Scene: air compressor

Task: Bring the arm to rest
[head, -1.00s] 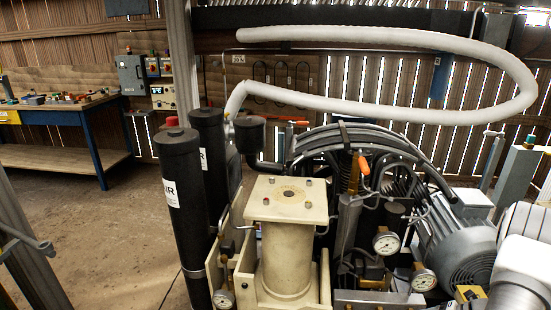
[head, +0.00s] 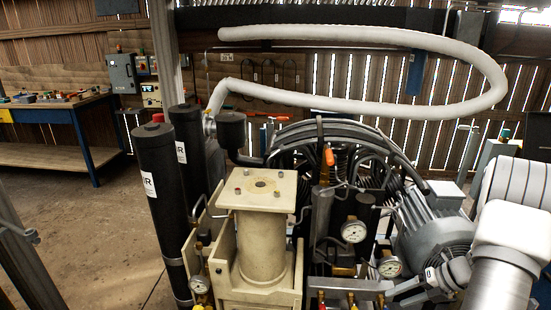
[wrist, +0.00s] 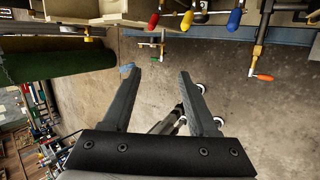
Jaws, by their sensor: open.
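My gripper (wrist: 157,72) shows in the wrist view with its two dark fingers spread apart. Nothing is between them; bare concrete floor lies beyond. In the head view my white and silver arm comes in at the lower right, in front of the compressor's grey motor (head: 435,225). The compressor (head: 262,240) fills the middle, with a cream block, black cylinders and gauges. In the wrist view, valve handles in red, yellow and blue (wrist: 236,19) lie along the top edge, apart from the fingers.
A white hose (head: 360,105) loops above the compressor. A workbench (head: 60,110) with small items stands at the far left, below a wooden wall. The floor (head: 90,230) between bench and compressor is clear. A dark green cylinder (wrist: 60,75) shows at left in the wrist view.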

